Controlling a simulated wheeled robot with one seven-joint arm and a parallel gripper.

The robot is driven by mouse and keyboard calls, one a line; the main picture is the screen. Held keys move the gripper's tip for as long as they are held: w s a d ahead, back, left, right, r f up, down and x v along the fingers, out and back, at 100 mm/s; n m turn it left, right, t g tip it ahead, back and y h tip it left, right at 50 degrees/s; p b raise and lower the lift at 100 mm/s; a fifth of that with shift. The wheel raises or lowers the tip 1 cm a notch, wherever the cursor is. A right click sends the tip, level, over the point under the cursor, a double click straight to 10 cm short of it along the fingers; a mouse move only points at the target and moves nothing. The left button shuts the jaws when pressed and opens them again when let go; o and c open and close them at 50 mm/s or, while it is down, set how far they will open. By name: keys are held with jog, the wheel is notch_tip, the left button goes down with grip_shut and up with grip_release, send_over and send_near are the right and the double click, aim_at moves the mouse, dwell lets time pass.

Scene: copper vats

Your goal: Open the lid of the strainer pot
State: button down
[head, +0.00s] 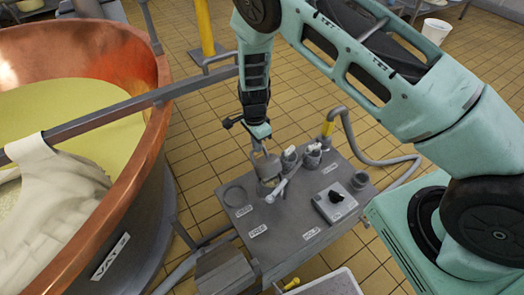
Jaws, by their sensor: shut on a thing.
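The strainer pot (270,184) is a small grey metal vessel on the grey work table (285,225), near its left back part. My gripper (259,147) points down from above and is shut on the top of the pot, apparently at its lid (267,164). The lid is small in the picture, and I cannot tell whether it sits flat or is tilted. A pale bar (277,191) slants down beside the pot. The exact contact of the fingers is too small to make out.
A box with a black knob (335,204) is at the right front. A large copper vat (128,190) with a rail fills the left. The table's front middle is clear.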

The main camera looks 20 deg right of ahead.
jog(key=w+a+f+b, duration=0.2)
jog(key=w+f+b, duration=0.3)
jog(key=w+b, duration=0.4)
jog(key=shift+w+f+b, duration=0.25)
jog(key=shift+w+b, duration=0.05)
jog(key=shift+w, duration=0.6)
jog(key=c, duration=2)
grip_release()
jog(key=shift+w+a+r, duration=0.1)
jog(key=shift+w+r, duration=0.05)
jog(key=shift+r, duration=0.1)
jog(key=o, duration=0.5)
notch_tip(320, 180, up, 17)
jog(key=shift+w+r, duration=0.15)
jog(key=shift+w, duration=0.2)
